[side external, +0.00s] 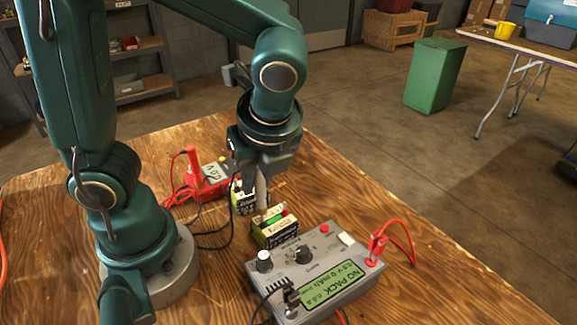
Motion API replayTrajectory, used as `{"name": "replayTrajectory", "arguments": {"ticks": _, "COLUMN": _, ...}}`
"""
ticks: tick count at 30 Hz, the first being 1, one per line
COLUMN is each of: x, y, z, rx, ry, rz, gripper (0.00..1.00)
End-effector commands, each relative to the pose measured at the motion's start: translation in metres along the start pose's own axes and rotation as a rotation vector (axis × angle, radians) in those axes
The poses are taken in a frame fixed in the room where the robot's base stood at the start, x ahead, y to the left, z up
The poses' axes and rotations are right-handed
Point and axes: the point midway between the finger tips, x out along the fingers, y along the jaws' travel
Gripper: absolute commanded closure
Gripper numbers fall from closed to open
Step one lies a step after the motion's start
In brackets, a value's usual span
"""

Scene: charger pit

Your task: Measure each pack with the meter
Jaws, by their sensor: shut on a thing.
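The grey meter (322,252) sits at the front of the wooden table. Its green screen (332,287) reads "NO PACK", and it has knobs, a red button and a red plug at its right. My gripper (256,197) points down behind the meter, shut on a dark pack (244,203) with a pale label; the arm partly hides it. I cannot tell whether this pack touches the table. Another pack (270,236), dark with a pale label and a green patch on top, stands against or just behind the meter's back left.
A red device (205,183) with a pale display and red and black leads stands behind my gripper. Loose cables lie left of the packs. The right part of the wooden table (440,270) is clear. A green bin (435,76) stands on the floor beyond.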

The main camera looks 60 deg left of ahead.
Motion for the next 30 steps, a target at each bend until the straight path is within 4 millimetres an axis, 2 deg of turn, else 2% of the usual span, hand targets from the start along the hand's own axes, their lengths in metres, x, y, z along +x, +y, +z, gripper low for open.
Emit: {"name": "replayTrajectory", "arguments": {"ticks": 30, "x": 0.012, "y": 0.0, "z": -0.005, "rx": 0.0, "ry": 0.0, "rz": 0.0, "gripper": 1.0}}
